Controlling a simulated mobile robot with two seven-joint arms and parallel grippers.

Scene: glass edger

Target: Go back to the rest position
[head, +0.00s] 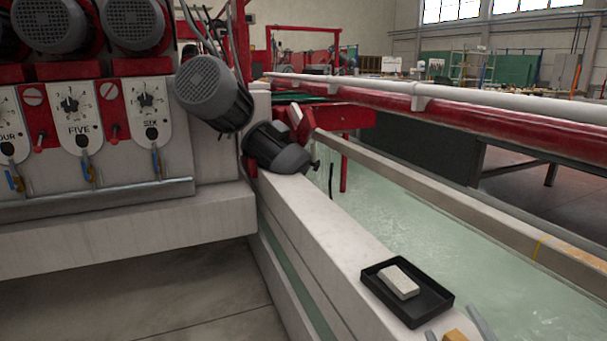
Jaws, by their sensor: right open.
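My right gripper (456,329) shows only at the bottom edge, right of centre. Two grey fingertips stand apart there, so it is open. A small tan block (455,337) shows between the fingertips, cut off by the picture's edge. I cannot tell whether the fingers touch it. My left gripper is not in view.
A black tray (440,305) holding a pale rectangular block (398,282) sits on the white ledge (330,235), just beyond my right gripper. Right of the ledge is a water-filled trough (420,235) with a long rail (440,190). Motors (213,93) and dial panels (78,115) stand left.

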